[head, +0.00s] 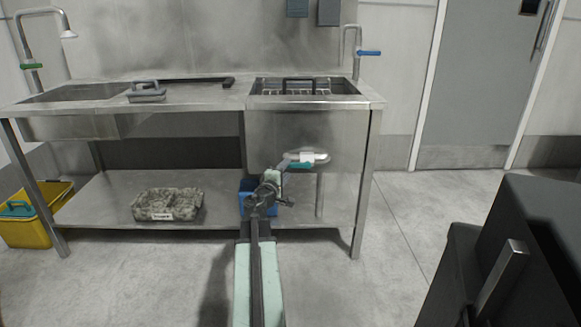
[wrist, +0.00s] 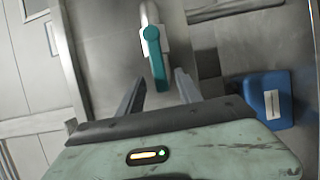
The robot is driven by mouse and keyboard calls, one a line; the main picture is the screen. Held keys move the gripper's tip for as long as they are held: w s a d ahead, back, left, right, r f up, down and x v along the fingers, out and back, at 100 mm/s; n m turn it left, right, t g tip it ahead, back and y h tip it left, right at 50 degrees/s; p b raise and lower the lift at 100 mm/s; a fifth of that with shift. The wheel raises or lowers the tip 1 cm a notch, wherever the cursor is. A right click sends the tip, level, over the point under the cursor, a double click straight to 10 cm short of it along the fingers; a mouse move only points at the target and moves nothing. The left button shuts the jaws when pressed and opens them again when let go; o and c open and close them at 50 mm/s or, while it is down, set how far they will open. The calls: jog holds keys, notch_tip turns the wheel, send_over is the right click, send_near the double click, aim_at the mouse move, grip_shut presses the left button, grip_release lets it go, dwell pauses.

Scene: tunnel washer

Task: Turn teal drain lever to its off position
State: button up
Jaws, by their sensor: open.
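The teal drain lever (head: 300,166) is on the front of the steel sink cabinet, below the right basin, beside a pale metal and white fitting (head: 312,156). In the wrist view the teal lever (wrist: 154,52) hangs down from its white collar, its lower end close to the gap between my fingers. My gripper (head: 285,166) is in front of the cabinet, just left of the lever. In the wrist view my gripper (wrist: 160,78) is open, one finger on each side below the lever, with nothing held. I cannot tell whether the fingers touch it.
A blue container (head: 246,186) is behind my arm and shows right of my fingers in the wrist view (wrist: 265,98). A grey stone-like tray (head: 167,203) lies on the lower shelf. A yellow bin (head: 28,230) stands left. A dark cabinet (head: 535,240) stands front right.

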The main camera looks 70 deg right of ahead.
aim_at(289, 166)
jog(key=d, duration=0.4)
grip_shut()
dwell(1.2)
